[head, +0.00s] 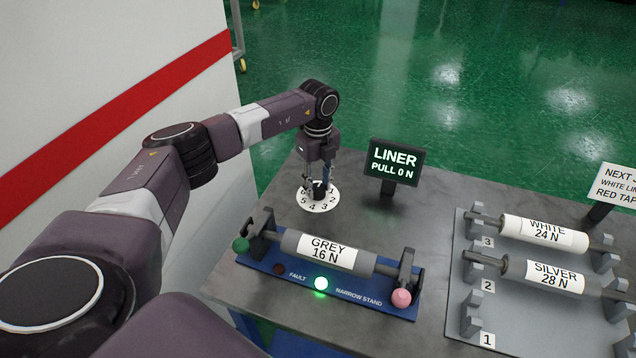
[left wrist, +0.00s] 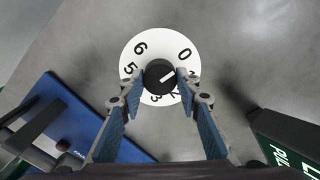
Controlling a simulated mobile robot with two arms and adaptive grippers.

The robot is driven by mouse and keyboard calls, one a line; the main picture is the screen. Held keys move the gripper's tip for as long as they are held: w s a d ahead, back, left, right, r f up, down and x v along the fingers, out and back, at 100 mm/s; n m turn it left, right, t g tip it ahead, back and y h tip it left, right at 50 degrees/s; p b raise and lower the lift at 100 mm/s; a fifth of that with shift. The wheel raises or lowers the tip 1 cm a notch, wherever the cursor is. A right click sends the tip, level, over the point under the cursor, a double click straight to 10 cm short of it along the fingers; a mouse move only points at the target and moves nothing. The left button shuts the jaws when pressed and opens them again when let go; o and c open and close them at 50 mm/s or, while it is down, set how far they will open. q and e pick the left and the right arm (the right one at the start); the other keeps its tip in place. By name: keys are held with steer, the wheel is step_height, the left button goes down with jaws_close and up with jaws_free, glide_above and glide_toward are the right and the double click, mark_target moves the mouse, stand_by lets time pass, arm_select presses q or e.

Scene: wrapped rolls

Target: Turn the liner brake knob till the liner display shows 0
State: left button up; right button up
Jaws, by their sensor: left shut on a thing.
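The liner brake knob (left wrist: 159,77) is black with a white pointer line and sits on a white numbered dial (head: 323,204). In the left wrist view the pointer aims to the upper right, roughly toward the side of the 0; a finger covers some numbers there. My left gripper (head: 319,185) points down over the dial, its two fingers shut on the knob from both sides. The liner display (head: 395,163) stands behind and right of the dial and reads "LINER PULL 0 N". My right gripper is not in view.
In front of the dial, a blue narrow stand (head: 378,298) holds a grey roll (head: 362,262) marked 16 N, with its green lamp (head: 321,283) lit. A grey rack (head: 456,282) at right holds white and silver rolls. A sign (head: 613,184) stands behind it.

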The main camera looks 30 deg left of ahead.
mark_target(318, 187)
arm_select(q)
steer(key=shift+w+a+r, duration=0.1)
steer(key=shift+w+r, duration=0.05)
stand_by(0.3)
steer(key=o, duration=1.2)
steer(key=shift+c, duration=0.2)
step_height(318, 187, up, 12)
